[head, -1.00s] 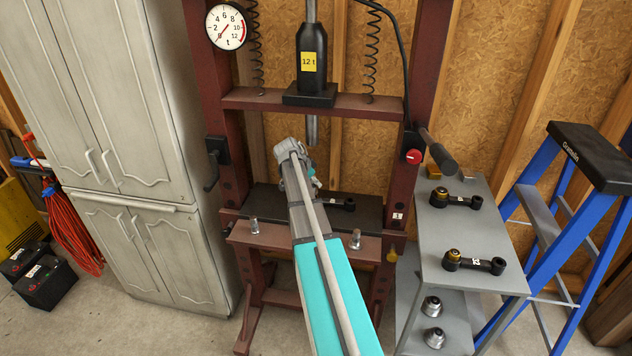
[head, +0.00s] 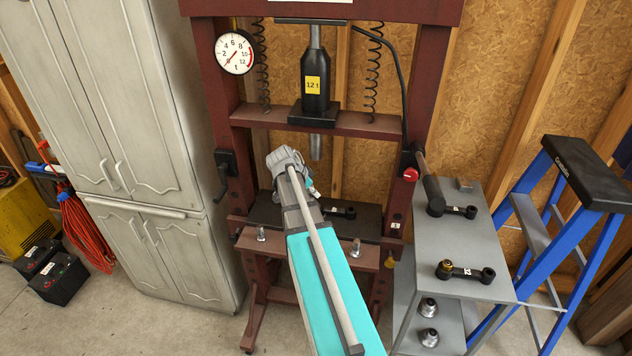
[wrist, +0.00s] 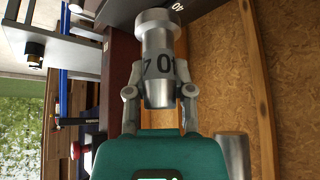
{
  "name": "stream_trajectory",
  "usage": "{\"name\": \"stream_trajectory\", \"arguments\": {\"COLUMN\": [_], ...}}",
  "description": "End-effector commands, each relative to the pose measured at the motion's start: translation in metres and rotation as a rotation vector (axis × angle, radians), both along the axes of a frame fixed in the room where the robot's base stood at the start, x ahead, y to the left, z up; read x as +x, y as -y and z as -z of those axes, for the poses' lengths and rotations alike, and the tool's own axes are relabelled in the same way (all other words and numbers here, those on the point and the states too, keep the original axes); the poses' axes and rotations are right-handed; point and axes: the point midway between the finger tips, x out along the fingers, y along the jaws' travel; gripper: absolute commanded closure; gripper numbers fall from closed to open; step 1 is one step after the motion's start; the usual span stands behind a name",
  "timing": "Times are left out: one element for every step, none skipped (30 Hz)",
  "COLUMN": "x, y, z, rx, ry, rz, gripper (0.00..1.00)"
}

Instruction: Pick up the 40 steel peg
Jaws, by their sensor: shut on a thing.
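In the wrist view a stepped steel peg (wrist: 158,62) with dark digits, partly readable as 40, sits between the fingers of my gripper (wrist: 157,82), which is shut on it. The peg's wider end points to the top of the picture, near a dark plate (wrist: 135,12) marked 40. In the head view my gripper (head: 290,166) is in front of the red press, above its bed and below the ram. The peg is hidden there by my arm.
The press ram (head: 316,146) hangs just behind and above my gripper. A black link (head: 338,211) lies on the press bed (head: 262,212). A grey cart (head: 455,235) at right holds more links, with two steel pieces (head: 427,308) below. A blue ladder (head: 560,230) stands farther right.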

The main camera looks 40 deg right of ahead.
Motion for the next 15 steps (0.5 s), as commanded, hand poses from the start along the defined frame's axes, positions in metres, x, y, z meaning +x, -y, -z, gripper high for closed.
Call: {"name": "stream_trajectory", "arguments": {"x": [-0.006, -0.008, -0.01, -0.012, -0.013, -0.014, -0.015, -0.016, -0.016, -0.017, -0.017, -0.017, -0.017, -0.017, -0.017], "y": [-0.006, -0.008, -0.011, -0.012, -0.014, -0.015, -0.016, -0.017, -0.017, -0.018, -0.018, -0.018, -0.018, -0.018, -0.018], "z": [-0.006, -0.007, -0.008, -0.009, -0.009, -0.01, -0.011, -0.011, -0.011, -0.011, -0.011, -0.011, -0.011, -0.011, -0.011], "rx": [-0.001, -0.001, -0.001, -0.001, -0.001, -0.001, -0.001, -0.001, -0.001, -0.001, -0.001, -0.001, -0.001, -0.001, -0.001], "ry": [0.0, 0.0, 0.0, 0.0, -0.001, -0.001, -0.001, -0.001, -0.001, -0.001, -0.001, -0.001, -0.001, 0.0, 0.0], "rz": [-0.001, -0.001, -0.001, -0.001, -0.001, -0.001, -0.001, -0.001, -0.001, -0.001, -0.001, -0.001, -0.001, 0.0, 0.0], "gripper": [1.0, 1.0, 1.0, 1.0, 1.0, 1.0, 1.0, 1.0, 1.0, 1.0, 1.0, 1.0, 1.0, 1.0, 1.0]}}
